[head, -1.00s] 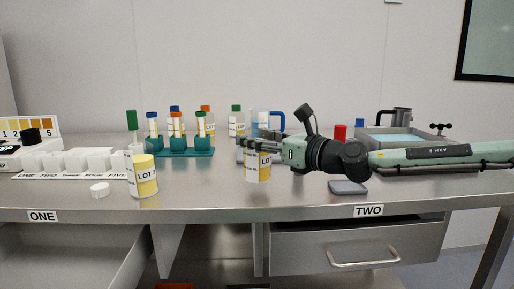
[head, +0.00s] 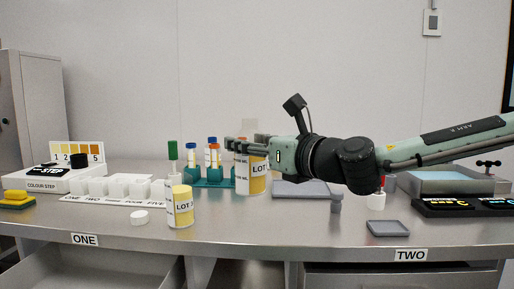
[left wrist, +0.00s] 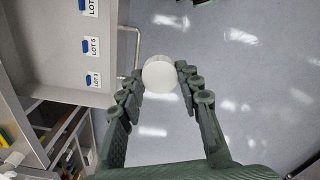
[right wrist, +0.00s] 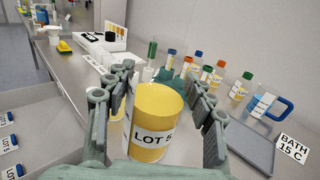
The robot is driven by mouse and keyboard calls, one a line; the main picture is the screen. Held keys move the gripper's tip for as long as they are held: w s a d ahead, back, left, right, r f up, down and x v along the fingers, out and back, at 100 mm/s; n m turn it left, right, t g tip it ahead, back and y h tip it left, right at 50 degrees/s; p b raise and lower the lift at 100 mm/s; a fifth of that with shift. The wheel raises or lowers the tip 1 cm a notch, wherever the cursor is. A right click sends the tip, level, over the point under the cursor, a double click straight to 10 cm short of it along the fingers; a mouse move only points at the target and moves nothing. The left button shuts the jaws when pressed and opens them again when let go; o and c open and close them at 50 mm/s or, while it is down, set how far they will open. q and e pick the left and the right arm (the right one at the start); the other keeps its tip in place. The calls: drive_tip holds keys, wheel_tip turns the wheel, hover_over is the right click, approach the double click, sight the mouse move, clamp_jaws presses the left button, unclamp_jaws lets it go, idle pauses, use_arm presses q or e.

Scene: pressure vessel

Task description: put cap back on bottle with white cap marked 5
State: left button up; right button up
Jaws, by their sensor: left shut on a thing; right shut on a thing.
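The bottle marked LOT 5 (right wrist: 152,142) is yellow with a white label and no cap on it. My right gripper (right wrist: 160,82) is shut around it; the same bottle shows in the head view (head: 254,180), above the bench's middle, looking upright. My left gripper (left wrist: 159,70) is shut on a round white cap (left wrist: 160,76), with grey floor behind it; no mark is legible on the cap. The left gripper is outside the head view. Cap and bottle do not appear together in any view.
A second yellow LOT bottle (head: 180,208) stands on the bench (head: 270,225), with a loose white cap (head: 139,217) to its left. A rack of tubes (head: 212,183) stands behind. A grey pad (head: 388,228) lies at right. Open drawers (head: 95,268) are below.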

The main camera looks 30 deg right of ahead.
drive_tip(key=o, duration=0.6)
drive_tip(key=c, duration=1.1)
